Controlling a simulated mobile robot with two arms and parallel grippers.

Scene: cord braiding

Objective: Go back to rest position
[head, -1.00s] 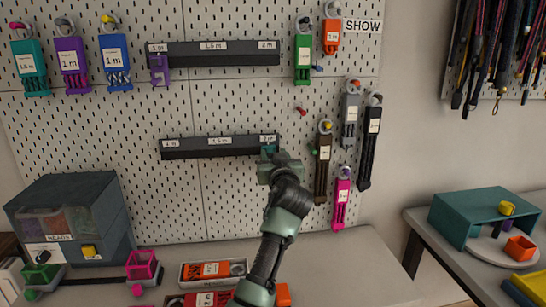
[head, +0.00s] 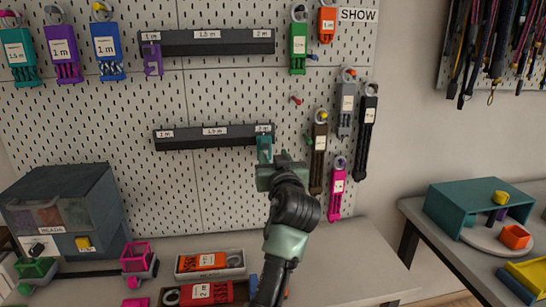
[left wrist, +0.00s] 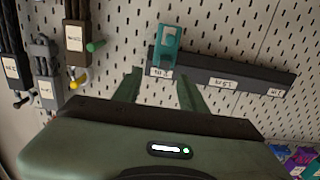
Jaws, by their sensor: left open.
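My left gripper (head: 272,163) is open and empty in front of the pegboard, just below the right end of the lower dark rail (head: 205,140). A teal clip (head: 264,146) hangs on that rail at its 2 m end. In the left wrist view the teal clip (left wrist: 167,45) sits on the rail beyond my two spread green fingers (left wrist: 160,92), with nothing between the fingertips. My right gripper is not in view.
Cord packs hang close to my left arm, among them a brown one (head: 318,160) and a pink one (head: 337,188). Below are a bead box (head: 62,210) and a tray with an orange pack (head: 210,263). A side table (head: 430,232) stands at right.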

